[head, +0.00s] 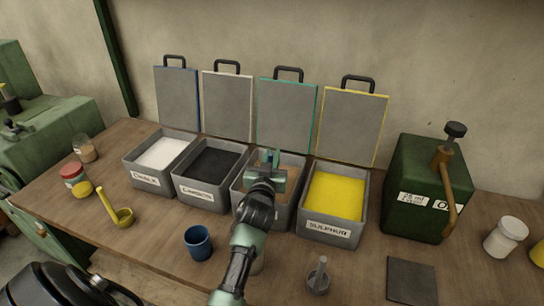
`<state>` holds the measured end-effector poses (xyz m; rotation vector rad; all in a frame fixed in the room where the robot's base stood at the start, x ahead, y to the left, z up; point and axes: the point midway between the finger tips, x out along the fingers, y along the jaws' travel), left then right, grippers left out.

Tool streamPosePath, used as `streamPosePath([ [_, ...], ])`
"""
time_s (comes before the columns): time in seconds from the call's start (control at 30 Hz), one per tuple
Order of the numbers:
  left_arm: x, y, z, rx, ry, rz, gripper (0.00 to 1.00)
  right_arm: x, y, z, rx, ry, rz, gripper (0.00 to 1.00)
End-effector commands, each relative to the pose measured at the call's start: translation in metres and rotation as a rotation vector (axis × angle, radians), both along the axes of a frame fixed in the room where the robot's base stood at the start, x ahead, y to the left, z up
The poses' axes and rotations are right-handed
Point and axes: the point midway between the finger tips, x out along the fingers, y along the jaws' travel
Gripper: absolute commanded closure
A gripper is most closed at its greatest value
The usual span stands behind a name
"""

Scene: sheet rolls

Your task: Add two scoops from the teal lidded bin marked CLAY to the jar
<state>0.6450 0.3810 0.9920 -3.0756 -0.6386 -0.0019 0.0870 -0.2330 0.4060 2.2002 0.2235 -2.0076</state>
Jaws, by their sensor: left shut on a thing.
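The third bin (293,213) holds brown material, and its teal-edged lid (286,112) stands open behind it. My arm covers this bin's label. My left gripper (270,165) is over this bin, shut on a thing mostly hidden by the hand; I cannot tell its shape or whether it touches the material. A pale object (258,263), perhaps a jar, is mostly hidden behind my left forearm. A small glass jar (86,150) with tan contents stands at the table's far left. My right gripper is not in view.
Open bins of white (137,178), black (185,190) and yellow SULPHUR (360,243) flank the brown one. A green machine (410,190) and white jar (505,236) stand right.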

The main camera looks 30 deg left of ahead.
Motion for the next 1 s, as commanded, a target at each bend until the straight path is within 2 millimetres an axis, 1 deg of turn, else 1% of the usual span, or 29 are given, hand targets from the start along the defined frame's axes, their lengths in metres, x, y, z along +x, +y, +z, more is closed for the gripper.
streamPosePath([
  [0.17,0.0,0.0,0.004,0.001,-0.002,0.0,1.0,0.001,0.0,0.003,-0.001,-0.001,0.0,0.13],
  [0.27,0.0,0.0,0.014,0.001,-0.003,0.0,1.0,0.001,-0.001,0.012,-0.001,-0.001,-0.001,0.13],
  [0.5,0.0,0.0,0.049,0.0,-0.002,0.0,1.0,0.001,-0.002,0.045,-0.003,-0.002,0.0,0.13],
  [1.0,0.0,0.0,0.119,0.0,-0.003,0.0,1.0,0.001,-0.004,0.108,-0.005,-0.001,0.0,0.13],
])
